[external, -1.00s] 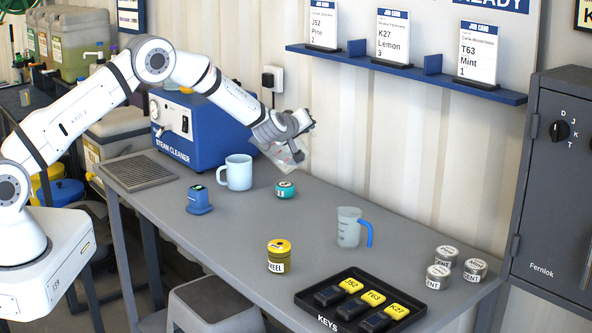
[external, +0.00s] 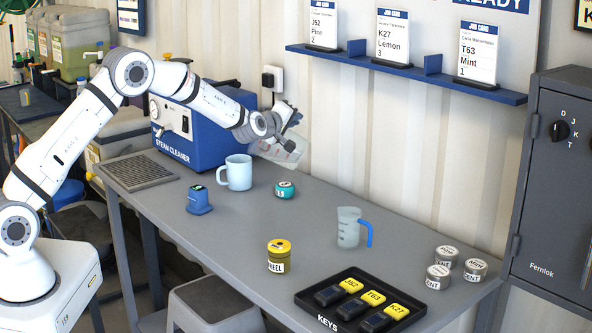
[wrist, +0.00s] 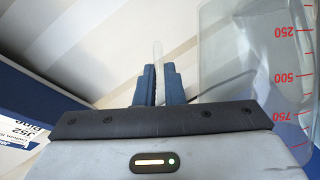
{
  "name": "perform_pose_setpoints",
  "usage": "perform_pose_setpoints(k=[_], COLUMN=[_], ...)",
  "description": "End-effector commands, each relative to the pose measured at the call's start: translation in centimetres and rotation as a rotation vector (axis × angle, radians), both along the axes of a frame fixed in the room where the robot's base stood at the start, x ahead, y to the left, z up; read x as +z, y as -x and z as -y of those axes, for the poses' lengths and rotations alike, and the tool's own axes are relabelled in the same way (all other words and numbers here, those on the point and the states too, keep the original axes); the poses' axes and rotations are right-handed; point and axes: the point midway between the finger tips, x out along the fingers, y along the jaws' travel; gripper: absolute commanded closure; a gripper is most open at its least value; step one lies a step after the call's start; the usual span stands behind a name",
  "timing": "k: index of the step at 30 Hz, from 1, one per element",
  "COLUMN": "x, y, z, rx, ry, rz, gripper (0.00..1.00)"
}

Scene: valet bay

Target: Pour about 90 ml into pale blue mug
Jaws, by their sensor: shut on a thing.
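The pale blue mug (external: 239,174) stands upright on the grey workbench, near the steam cleaner. My gripper (external: 292,122) is shut on the handle of a clear measuring jug (external: 284,152), to the right of the mug and higher up. The jug is tilted and apart from the mug. In the wrist view, the jug (wrist: 245,65) shows at the right with red marks 250, 500 and 750. The jaws (wrist: 158,83) close on its thin pale handle. I cannot tell how much liquid is in the jug, and the mug's inside is not clear.
A teal tin (external: 285,190) and a blue device (external: 199,200) stand near the mug. The steam cleaner (external: 190,135) is behind it. A blue-handled cup (external: 348,227), yellow tin (external: 279,258), key tray (external: 330,284) and silver tins (external: 446,256) lie nearer the front and right.

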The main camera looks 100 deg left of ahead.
Motion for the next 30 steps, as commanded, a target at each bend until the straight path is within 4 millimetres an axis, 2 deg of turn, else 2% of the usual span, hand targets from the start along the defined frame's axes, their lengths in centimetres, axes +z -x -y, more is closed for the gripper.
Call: perform_pose_setpoints(k=[30], x=[1.8], y=[2.0], z=[-0.3], rx=[-0.002], ry=[0.009], rz=[0.153], gripper=[1.0])
